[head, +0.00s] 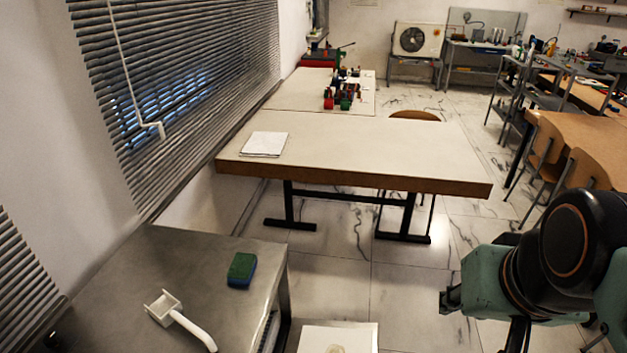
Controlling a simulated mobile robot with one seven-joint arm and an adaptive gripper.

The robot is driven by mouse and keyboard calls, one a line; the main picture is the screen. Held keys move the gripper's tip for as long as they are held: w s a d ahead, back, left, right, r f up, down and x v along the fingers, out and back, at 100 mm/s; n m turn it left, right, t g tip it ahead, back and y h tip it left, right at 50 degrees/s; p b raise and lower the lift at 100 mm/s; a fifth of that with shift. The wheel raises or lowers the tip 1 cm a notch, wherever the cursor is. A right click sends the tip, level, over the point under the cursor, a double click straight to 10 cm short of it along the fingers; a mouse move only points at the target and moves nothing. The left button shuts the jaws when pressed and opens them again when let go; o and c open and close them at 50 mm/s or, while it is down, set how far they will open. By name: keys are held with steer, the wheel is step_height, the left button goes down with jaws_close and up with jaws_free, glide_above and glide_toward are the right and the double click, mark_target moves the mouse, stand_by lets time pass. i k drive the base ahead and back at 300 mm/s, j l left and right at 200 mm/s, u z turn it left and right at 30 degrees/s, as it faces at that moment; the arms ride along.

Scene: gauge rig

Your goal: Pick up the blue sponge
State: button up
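The blue sponge (241,270) lies on the grey metal table (130,275) at the lower left, near that table's right edge. My arm fills the lower right of the head view. The gripper at its end is not clearly visible, and its fingers cannot be made out. The arm is well to the right of the sponge and apart from it.
A white scoop-like tool (170,310) lies left of and in front of the sponge. A white square surface (338,338) is at the bottom centre. A long wooden-edged table (370,150) stands behind, holding white paper (264,144). Window blinds and wall border the left.

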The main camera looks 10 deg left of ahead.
mark_target(241, 269)
steer(key=i+l+z, duration=0.1)
steer(key=l, duration=0.3)
steer(key=i+l, duration=0.2)
steer(key=l, duration=0.15)
steer(key=i+l+z, duration=0.15)
steer(key=l, duration=0.25)
steer(key=i+l+z, duration=0.1)
steer(key=l, duration=0.25)
steer(key=i+l, duration=0.25)
steer(key=i, duration=0.25)
steer(key=i+l, duration=0.25)
steer(key=i, duration=0.2)
steer(key=i+u, duration=1.75)
steer(key=u, duration=0.15)
steer(key=i+u, duration=0.35)
steer(key=i+j+u, duration=0.1)
steer(key=u, duration=0.25)
steer(key=i+l+u, duration=0.1)
steer(key=i+u, duration=0.15)
steer(key=u, duration=0.15)
steer(key=i+u, duration=0.2)
steer(key=u, duration=0.15)
steer(key=i+l+u, duration=0.1)
steer(key=u, duration=0.25)
steer(key=i+l+u, duration=0.15)
steer(key=u, duration=0.2)
steer(key=i+l+u, duration=0.2)
steer(key=i+u, duration=0.25)
steer(key=i+l+u, duration=0.2)
steer(key=u, duration=0.25)
